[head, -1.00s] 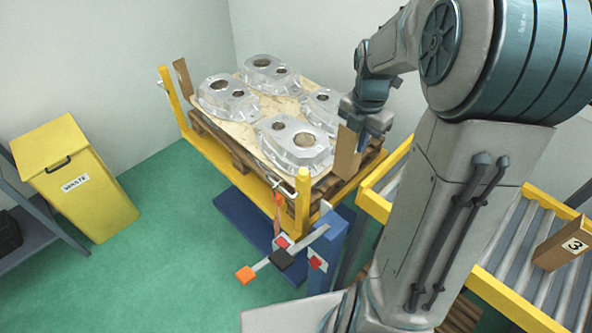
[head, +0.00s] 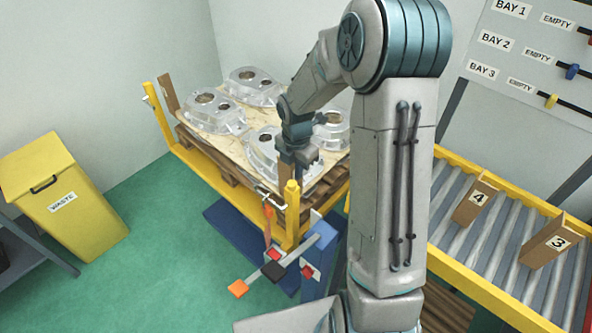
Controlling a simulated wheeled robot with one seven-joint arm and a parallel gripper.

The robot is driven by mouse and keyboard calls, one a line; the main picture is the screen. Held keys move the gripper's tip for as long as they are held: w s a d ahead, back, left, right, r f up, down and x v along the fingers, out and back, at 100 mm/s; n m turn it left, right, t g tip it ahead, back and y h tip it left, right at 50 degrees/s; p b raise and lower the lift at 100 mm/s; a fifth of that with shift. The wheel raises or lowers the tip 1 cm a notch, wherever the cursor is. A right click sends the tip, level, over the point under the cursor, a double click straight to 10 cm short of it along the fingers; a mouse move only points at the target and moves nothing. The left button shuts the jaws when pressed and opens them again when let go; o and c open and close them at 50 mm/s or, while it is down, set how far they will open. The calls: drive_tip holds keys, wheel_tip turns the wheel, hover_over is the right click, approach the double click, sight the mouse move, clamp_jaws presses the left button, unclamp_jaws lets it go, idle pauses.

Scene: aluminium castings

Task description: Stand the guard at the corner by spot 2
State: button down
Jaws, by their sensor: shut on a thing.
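My gripper (head: 299,162) is over the near edge of the loaded pallet (head: 335,187), close to the near corner and the front casting (head: 262,152). Another brown cardboard guard (head: 169,92) stands upright at the pallet's far left corner. Two more guards lie on the roller conveyor, marked 4 (head: 474,203) and 3 (head: 548,240). No spot 2 label is readable.
Several aluminium castings (head: 215,118) sit on the pallet's board. Yellow posts (head: 291,215) and a rail border the pallet. A lever with an orange end (head: 238,289) juts out in front. A yellow waste bin (head: 70,205) stands left; green floor between is clear.

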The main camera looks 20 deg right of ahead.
drive_tip(key=shift+f, duration=0.65)
drive_tip(key=c, duration=1.6)
unclamp_jaws()
drive_tip(key=shift+f, duration=0.1)
